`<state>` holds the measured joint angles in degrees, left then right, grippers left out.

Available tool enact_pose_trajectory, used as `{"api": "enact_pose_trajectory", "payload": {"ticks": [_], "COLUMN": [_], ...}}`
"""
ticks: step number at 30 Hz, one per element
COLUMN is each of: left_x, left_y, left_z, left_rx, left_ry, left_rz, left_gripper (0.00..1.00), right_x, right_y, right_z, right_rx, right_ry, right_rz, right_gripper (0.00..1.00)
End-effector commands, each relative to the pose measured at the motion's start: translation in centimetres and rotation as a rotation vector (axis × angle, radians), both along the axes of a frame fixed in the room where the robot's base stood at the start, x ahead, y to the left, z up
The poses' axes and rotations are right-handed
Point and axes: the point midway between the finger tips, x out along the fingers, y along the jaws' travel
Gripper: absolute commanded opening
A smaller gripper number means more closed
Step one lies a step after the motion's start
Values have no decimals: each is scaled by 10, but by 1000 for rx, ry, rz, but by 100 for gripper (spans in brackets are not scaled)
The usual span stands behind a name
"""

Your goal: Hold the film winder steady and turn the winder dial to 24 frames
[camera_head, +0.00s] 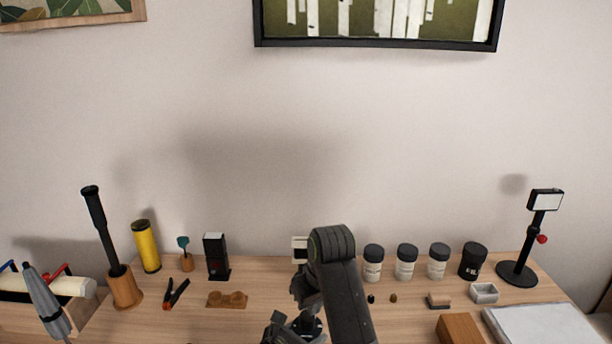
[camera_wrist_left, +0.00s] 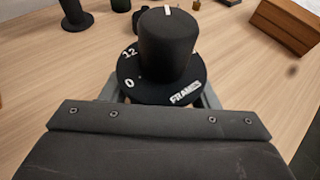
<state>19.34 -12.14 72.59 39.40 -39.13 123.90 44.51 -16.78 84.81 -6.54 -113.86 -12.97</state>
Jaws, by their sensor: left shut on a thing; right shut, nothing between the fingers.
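The film winder (camera_wrist_left: 165,50) is a black knob on a round black base, upright on the table in the left wrist view. White markings "12", "0" and "FRAMES" show on its base, and a white mark sits on the knob's top; the number 24 is not visible. My left gripper (camera_wrist_left: 160,97) is shut on the base, a grey finger on either side. In the head view the winder (camera_head: 312,326) is mostly hidden at the bottom middle, beside my left gripper (camera_head: 286,329). My right gripper (camera_head: 304,287) is just above it, shut and empty, partly hidden by my arm.
Several film canisters (camera_head: 407,262) stand at the back right. A wooden block (camera_head: 460,329) and white panel (camera_head: 545,325) lie to the right. Small caps (camera_head: 371,299) lie behind the winder.

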Motion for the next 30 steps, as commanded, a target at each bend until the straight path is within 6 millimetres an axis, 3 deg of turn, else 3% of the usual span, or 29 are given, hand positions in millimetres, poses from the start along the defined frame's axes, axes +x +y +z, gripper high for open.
{"api": "enact_pose_trajectory", "payload": {"ticks": [3,4,9,20,30], "left_x": [0,0,0,-2,-30], "left_y": [0,0,0,2,26], "left_z": [0,0,0,1,15], "left_rx": [0,0,0,-1,0], "left_ry": [0,0,0,-1,0], "left_rz": [0,0,0,0,2], "left_gripper": [24,59,80,80,80], "right_x": [0,0,0,0,0], "right_y": [0,0,0,0,0], "right_z": [0,0,0,0,0], "right_rx": [0,0,0,0,0], "right_ry": [0,0,0,0,0], "right_rz": [0,0,0,0,0], "right_gripper": [0,0,0,0,0]}}
